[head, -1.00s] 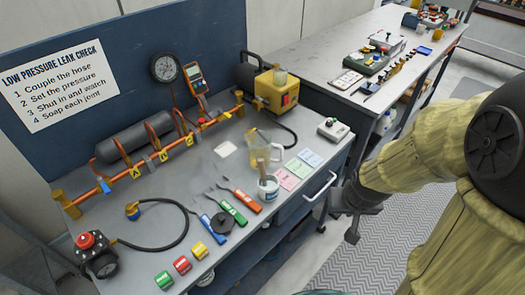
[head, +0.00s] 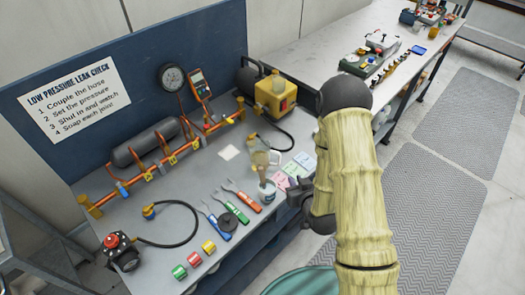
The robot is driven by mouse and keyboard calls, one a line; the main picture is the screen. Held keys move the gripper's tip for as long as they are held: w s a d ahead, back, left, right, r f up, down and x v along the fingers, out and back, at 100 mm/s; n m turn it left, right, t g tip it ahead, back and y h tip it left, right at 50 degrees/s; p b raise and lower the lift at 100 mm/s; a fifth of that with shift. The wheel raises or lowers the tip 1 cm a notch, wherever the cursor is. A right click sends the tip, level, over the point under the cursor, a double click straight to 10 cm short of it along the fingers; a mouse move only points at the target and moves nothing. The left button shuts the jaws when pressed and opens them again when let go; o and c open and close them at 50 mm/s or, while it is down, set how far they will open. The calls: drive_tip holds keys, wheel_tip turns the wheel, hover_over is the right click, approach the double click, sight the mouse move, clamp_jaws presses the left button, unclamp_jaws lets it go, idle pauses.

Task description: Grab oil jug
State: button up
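The oil jug is most likely the clear, yellowish jug (head: 259,158) with a handle on its right side. It stands upright on the grey workbench (head: 185,205), behind a white pot (head: 267,192) with a brush in it. The brush partly covers the jug. My gripper (head: 296,199) is dark and lies to the right of the pot, near the bench's front edge, in front of and apart from the jug. Its fingers are small and partly hidden by my arm, so their opening does not show.
Coloured cards (head: 292,170) lie right of the jug. A yellow pump (head: 275,97) stands behind. Pipework (head: 160,168) runs along the back panel. A second bench (head: 325,68) stands at the back right.

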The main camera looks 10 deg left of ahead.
sight(266, 157)
drive_tip(key=shift+s+a+r+t, duration=0.25)
drive_tip(key=shift+s+a+t, duration=0.05)
drive_tip(key=shift+a+t, duration=0.1)
drive_tip(key=b+x, duration=0.2)
drive_tip(key=b, duration=0.3)
drive_tip(key=shift+f+b, duration=0.15)
drive_tip(key=shift+b, duration=0.2)
drive_tip(key=b, duration=0.3)
drive_tip(key=shift+w+a+f, duration=0.1)
drive_tip(key=shift+w+f, duration=0.05)
drive_tip(key=shift+w, duration=0.1)
drive_tip(key=x, duration=0.8)
drive_tip(key=shift+w+a, duration=0.25)
drive_tip(key=shift+w, duration=0.1)
drive_tip(key=shift+w+a+f, duration=0.1)
drive_tip(key=shift+w, duration=0.2)
